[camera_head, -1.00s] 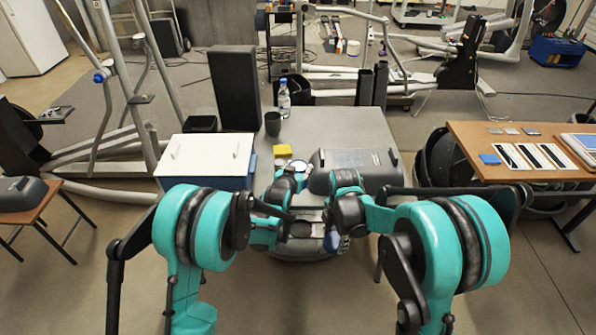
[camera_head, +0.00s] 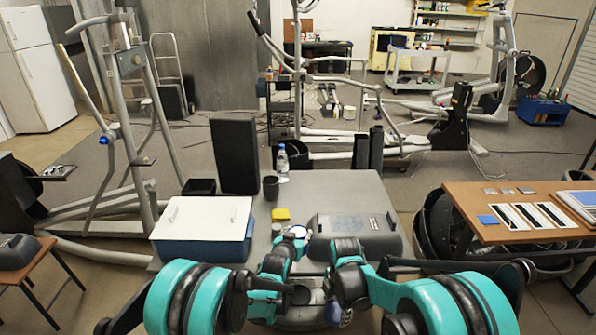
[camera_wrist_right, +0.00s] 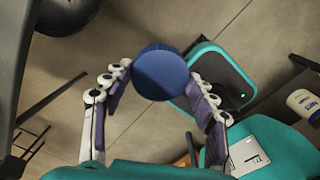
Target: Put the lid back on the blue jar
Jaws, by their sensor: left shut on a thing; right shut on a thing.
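In the right wrist view a round, dark blue thing (camera_wrist_right: 161,73) with a flat face sits between the purple-padded fingers of my right gripper (camera_wrist_right: 160,80); it looks like the blue lid, though its depth is hard to judge. In the head view it is a small blue patch (camera_head: 334,315) low in the middle, at my right gripper (camera_head: 332,304).
Beyond my arms is a grey table (camera_head: 345,181) with a blue box with a white top (camera_head: 203,229), a grey case (camera_head: 355,234), a yellow sponge (camera_head: 281,214), a dark cup (camera_head: 270,188) and a bottle (camera_head: 283,164). A wooden table (camera_head: 465,210) stands at right.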

